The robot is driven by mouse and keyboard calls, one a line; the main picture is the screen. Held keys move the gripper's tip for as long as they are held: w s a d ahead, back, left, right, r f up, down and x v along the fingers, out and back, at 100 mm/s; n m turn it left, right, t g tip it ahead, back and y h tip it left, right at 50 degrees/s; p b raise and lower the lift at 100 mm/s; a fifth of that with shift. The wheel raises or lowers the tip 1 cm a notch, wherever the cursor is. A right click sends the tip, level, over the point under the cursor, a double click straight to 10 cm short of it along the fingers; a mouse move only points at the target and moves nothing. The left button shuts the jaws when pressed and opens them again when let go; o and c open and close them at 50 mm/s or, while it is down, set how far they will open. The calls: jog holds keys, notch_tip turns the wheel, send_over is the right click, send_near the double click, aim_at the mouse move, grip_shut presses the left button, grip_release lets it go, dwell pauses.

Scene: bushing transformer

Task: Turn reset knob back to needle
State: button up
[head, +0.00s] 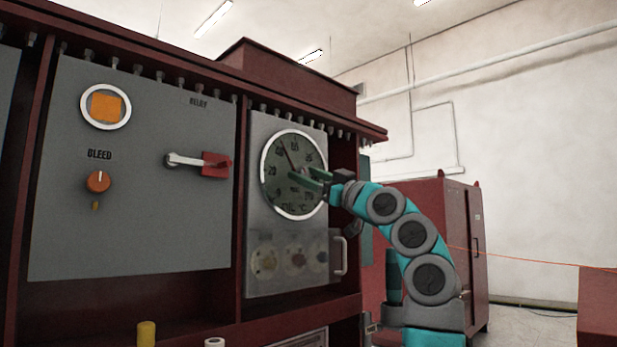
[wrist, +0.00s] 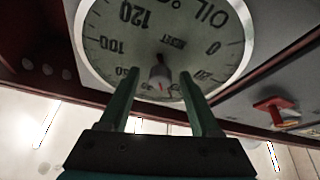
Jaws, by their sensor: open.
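The round oil temperature dial (head: 281,190) has a pale rim and sits on a grey panel. In the head view a dark needle (head: 288,156) points up and left from its middle. My gripper (head: 304,177) is in front of the dial, its green fingers covering part of the face. In the wrist view the dial (wrist: 105,35) appears upside down, with the word RESET above a small grey reset knob (wrist: 160,72) at its centre. My gripper (wrist: 160,78) is open, with one finger on each side of the knob. Contact cannot be told. A thin red mark (wrist: 169,92) shows below the knob.
A grey door left of the dial carries an orange BLEED knob (head: 98,181) and a red-handled lever (head: 215,165). Below the dial are several round fittings (head: 295,259) and a handle (head: 339,255). A red cabinet (head: 462,235) stands behind my arm.

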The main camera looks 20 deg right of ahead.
jog(key=shift+s, duration=0.1)
jog(key=b+v, duration=0.2)
jog(key=v, duration=0.5)
jog(key=shift+s, duration=0.25)
jog(key=shift+d+f, duration=0.15)
jog(key=shift+d, duration=0.05)
